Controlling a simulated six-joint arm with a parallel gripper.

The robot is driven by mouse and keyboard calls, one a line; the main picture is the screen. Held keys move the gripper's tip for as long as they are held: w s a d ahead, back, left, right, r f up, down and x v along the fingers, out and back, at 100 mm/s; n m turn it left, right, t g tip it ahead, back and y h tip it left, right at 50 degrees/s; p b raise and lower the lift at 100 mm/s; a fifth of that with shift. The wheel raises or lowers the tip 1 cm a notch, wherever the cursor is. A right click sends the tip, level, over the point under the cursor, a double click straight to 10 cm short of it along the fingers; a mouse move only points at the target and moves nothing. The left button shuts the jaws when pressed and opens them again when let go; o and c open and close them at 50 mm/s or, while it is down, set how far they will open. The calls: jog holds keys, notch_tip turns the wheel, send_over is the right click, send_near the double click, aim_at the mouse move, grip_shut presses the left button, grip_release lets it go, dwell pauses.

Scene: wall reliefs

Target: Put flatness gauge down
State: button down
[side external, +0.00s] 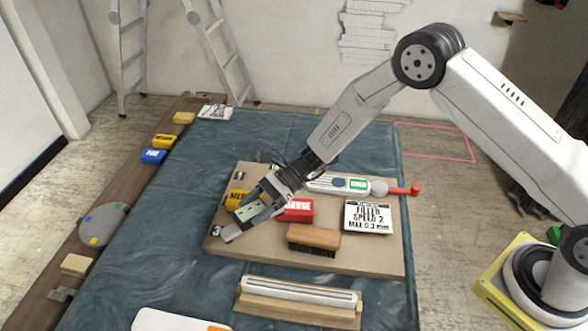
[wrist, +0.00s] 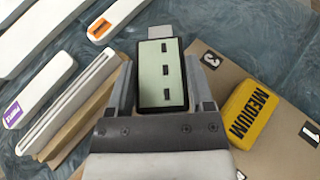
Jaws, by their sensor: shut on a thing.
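The flatness gauge shows in the wrist view as a dark-edged block with a pale green face and several black slots (wrist: 161,75). A grey tab sticks out past its far end. My gripper (wrist: 160,85) is shut on it, one finger along each long side. In the side view the gauge (side external: 250,212) is in my gripper (side external: 255,207) at the left part of the brown board (side external: 370,256). I cannot tell whether it touches the board. My gripper partly hides the yellow MEDIUM block (side external: 236,197), which stands clear in the wrist view (wrist: 248,109).
On the board are a red block (side external: 296,210), a wooden brush (side external: 313,236), a white card (side external: 368,217) and a long tool with a red end (side external: 402,191). A wooden holder with a pale bar (side external: 298,303) lies in front. Blue cloth (side external: 185,220) left of the board is mostly bare.

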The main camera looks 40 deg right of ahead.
jog(key=shift+w+a+f, duration=0.25)
jog(key=shift+w+f, duration=0.35)
jog(key=shift+f, duration=0.15)
jog(key=shift+w+a+f, duration=0.25)
jog(key=shift+w+f, duration=0.3)
jog(key=shift+f, duration=0.2)
jog(key=shift+w+a+f, duration=0.1)
jog(key=shift+w+f, duration=0.05)
jog(key=shift+f, duration=0.05)
jog(key=shift+w+f, duration=0.1)
jog(key=shift+f, duration=1.5)
jog(key=shift+f, duration=0.15)
grip_release()
